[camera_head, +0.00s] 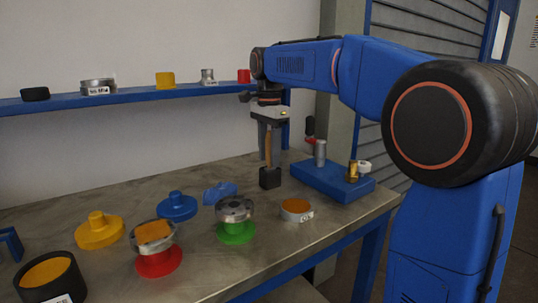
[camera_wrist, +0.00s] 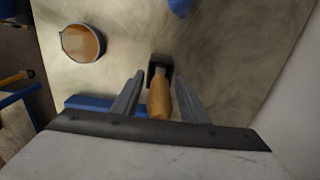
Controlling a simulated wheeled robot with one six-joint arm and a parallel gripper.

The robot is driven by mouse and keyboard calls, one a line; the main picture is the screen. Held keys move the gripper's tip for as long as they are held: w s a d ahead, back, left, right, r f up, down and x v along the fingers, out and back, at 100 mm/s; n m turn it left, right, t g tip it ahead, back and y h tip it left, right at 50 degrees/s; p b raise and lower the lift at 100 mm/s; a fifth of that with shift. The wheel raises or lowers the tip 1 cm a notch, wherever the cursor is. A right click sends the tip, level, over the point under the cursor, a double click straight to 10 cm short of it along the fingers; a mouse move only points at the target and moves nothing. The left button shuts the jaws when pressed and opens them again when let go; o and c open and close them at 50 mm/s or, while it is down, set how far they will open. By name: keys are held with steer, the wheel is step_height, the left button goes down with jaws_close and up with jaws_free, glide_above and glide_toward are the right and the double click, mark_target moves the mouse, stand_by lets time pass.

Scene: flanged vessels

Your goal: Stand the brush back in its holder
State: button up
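The brush (camera_head: 268,146) has a wooden handle and stands upright in a small black square holder (camera_head: 270,179) on the table. In the wrist view the brush's handle (camera_wrist: 160,102) points toward the camera, and its pale metal collar enters the black holder (camera_wrist: 151,71). My gripper (camera_head: 268,152) hangs straight down over the brush. In the wrist view the two fingers of my gripper (camera_wrist: 160,80) are on either side of the handle, with a gap showing on each side. The bristles are hidden inside the holder.
A blue block (camera_head: 330,184) with upright parts stands just right of the holder. A labelled round dish (camera_head: 296,211) and a flanged vessel on a green base (camera_head: 236,232) are in front. A blue shelf (camera_head: 130,96) runs along the wall behind.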

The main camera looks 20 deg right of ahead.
step_height(320, 180, up, 12)
steer(key=shift+r, duration=0.1)
stand_by(0.5)
